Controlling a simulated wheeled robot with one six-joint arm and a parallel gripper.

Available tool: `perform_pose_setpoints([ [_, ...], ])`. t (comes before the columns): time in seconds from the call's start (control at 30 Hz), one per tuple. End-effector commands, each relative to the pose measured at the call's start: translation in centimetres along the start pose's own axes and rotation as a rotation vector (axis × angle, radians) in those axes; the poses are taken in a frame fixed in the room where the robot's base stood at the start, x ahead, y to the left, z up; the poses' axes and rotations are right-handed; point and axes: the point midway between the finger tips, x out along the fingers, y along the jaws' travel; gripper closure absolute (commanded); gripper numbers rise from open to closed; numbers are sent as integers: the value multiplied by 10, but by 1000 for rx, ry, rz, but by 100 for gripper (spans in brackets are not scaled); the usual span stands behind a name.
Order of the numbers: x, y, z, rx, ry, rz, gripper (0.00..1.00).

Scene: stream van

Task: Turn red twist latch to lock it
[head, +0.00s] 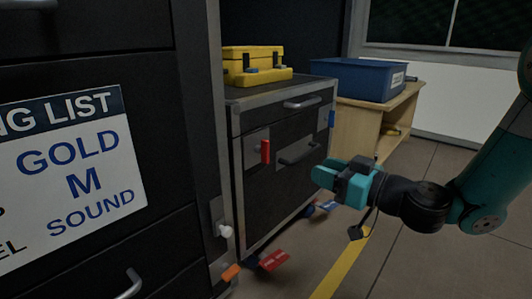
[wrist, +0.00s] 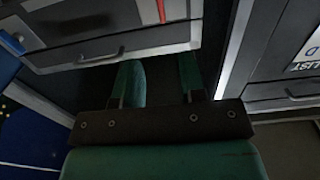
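The red twist latch (head: 265,151) is on the upper left of the front of a dark case with metal edges (head: 275,205). Its red handle stands upright on a grey plate. My gripper (head: 322,172) is to the right of the latch and in front of the case, apart from the latch. In the wrist view, my gripper (wrist: 160,75) has its two teal fingers apart with nothing between them. A red strip, seemingly the latch (wrist: 161,11), shows at the top edge there, beyond the fingertips and partly cut off.
A blue latch (head: 331,118), a white one (head: 225,231) and an orange one (head: 231,272) are nearby. A yellow toolbox (head: 252,62) stands on the case. A blue bin (head: 358,79) sits on a wooden shelf (head: 350,130). Red tags (head: 274,260) lie low by the case.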

Motion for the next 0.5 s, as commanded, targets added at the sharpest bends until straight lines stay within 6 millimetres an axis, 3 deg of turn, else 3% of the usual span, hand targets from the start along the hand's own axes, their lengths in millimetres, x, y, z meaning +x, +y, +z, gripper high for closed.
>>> perform_pose_setpoints([
  [0.07,11,-2,-8,2,-2,-5,63],
  [0.5,64,-2,-9,2,-3,-4,63],
])
